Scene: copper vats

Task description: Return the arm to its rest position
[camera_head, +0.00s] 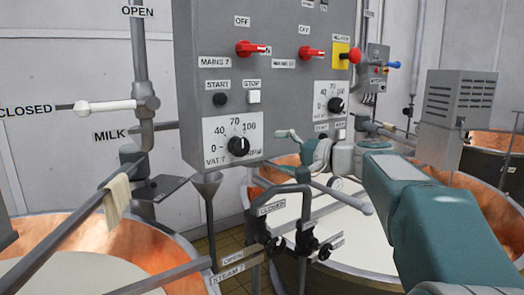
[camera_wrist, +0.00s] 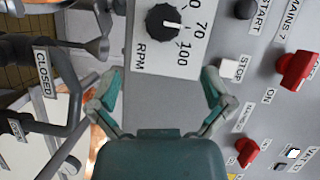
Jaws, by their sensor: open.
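My teal and grey arm reaches in from the lower right in the head view, in front of the grey control panel (camera_head: 225,90). My gripper (camera_head: 275,149) is at the panel's lower edge, to the right of the VAT 7 speed dial's black knob (camera_head: 238,146). In the wrist view my gripper (camera_wrist: 162,82) has its two fingers spread wide with nothing between them. The same black knob (camera_wrist: 163,25) shows beyond the fingertips, apart from them. Whether any part of the arm touches the panel cannot be told.
Red switches (camera_head: 251,48) (camera_head: 312,53), a yellow-backed red button (camera_head: 354,57) and a second dial (camera_head: 336,104) are on the panel. Below are copper vats (camera_head: 75,262), valve pipes (camera_head: 252,222) and a funnel (camera_head: 206,184).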

